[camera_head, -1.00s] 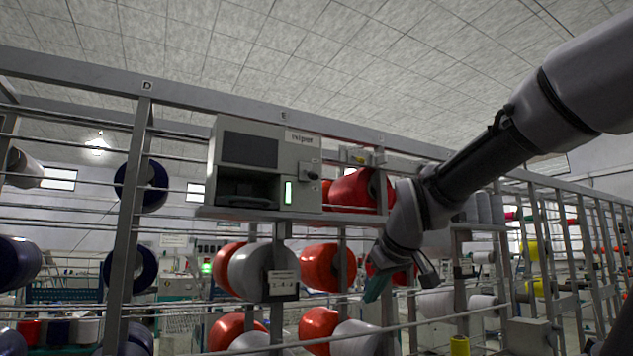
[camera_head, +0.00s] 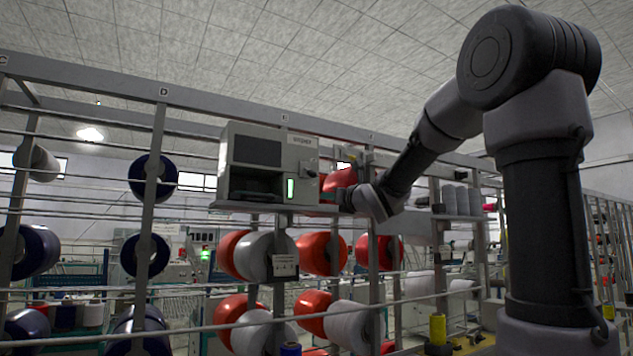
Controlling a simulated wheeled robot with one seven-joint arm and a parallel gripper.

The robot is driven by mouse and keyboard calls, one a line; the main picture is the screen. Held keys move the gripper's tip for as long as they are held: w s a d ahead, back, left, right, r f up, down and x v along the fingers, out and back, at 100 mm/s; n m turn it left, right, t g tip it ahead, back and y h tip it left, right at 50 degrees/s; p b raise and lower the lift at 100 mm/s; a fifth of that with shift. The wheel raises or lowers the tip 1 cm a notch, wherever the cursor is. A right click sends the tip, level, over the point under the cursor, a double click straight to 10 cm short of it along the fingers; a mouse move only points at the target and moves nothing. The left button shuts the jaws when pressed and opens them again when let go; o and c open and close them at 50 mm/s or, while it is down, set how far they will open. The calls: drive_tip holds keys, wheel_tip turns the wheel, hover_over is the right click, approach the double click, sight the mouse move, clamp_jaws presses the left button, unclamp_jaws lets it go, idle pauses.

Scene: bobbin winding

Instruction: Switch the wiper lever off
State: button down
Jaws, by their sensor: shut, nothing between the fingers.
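The wiper unit (camera_head: 252,150) is a grey box on the rack's shelf left of centre, with a dark screen, a lit white-green indicator and a small label reading wiper. A small dark lever (camera_head: 311,171) sits on its right part, below the label; its exact setting is too small to tell. My gripper (camera_head: 344,199) is shut and empty. It is just right of the box, lower than the lever and apart from it in the picture. My wrist partly hides the gripper.
A horizontal rack rail (camera_head: 240,326) crosses in front of the frame. Red spools (camera_head: 314,253) and white spools hang below the box. A rack post (camera_head: 373,268) stands under my wrist. Dark blue spools (camera_head: 153,176) are on the left.

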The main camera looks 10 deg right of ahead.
sight(310, 172)
drive_tip(key=shift+a+r+n, duration=0.1)
drive_tip(key=shift+a+n, duration=0.1)
drive_tip(key=shift+n, duration=0.3)
drive_tip(key=x, duration=0.9)
drive_tip(key=shift+w+a, duration=0.15)
drive_tip(key=shift+w, duration=0.05)
drive_tip(key=r, duration=0.1)
drive_tip(key=s+r, duration=0.1)
drive_tip(key=r, duration=0.1)
drive_tip(key=shift+s+d+r, duration=0.25)
drive_tip(key=shift+r, duration=0.1)
drive_tip(key=shift+s+r, duration=0.1)
drive_tip(key=shift+r, duration=0.05)
